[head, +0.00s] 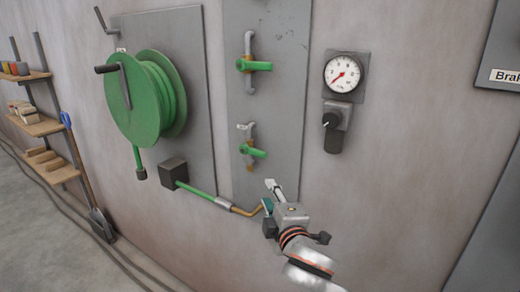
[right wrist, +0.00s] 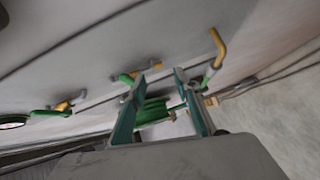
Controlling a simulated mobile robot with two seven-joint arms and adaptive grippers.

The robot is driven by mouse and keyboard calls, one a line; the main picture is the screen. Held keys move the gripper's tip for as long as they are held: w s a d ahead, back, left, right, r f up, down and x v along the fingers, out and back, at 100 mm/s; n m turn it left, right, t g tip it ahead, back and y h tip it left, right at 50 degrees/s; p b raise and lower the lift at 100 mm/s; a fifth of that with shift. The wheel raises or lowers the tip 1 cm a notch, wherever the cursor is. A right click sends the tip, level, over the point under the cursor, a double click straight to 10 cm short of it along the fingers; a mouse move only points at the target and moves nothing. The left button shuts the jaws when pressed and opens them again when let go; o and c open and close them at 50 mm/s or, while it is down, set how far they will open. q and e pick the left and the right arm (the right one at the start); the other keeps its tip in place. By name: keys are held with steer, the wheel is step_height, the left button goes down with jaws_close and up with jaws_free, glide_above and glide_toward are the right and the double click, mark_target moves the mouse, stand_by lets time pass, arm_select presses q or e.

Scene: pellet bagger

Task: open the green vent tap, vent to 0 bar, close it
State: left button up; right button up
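Two green tap handles show on a grey wall panel in the head view, an upper one (head: 255,66) and a lower one (head: 254,152). Both lie across upright grey pipes; the lower one tilts slightly down to the right. I cannot tell which is the vent tap. The round white gauge (head: 343,73) is to their right; its red needle points lower left, near the scale's low end. My right gripper (head: 268,194) is below the lower tap, apart from it. In the right wrist view its teal fingers (right wrist: 160,80) stand apart with nothing visibly held. My left gripper is not in view.
A green hose reel (head: 150,95) is on the left panel. A hose with a brass-coloured bent end (head: 243,210) runs close to my right gripper. A black knob (head: 331,120) sits under the gauge. Shelves (head: 38,126) and a shovel (head: 98,220) stand far left.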

steer(key=n+t, duration=0.1)
steer(key=n, duration=0.1)
glide_toward(259, 155)
steer(key=w, duration=0.2)
steer(key=shift+w+a+f+p, duration=0.1)
steer(key=shift+w+a+p, duration=0.15)
steer(key=shift+w, duration=1)
steer(key=shift+w+a+r+p, duration=0.1)
steer(key=shift+w+a, duration=0.2)
steer(key=shift+w, duration=0.95)
steer(key=shift+w+a+f+p, duration=0.1)
steer(key=shift+w+a+p, duration=0.15)
steer(key=shift+w, duration=0.95)
jaws_close()
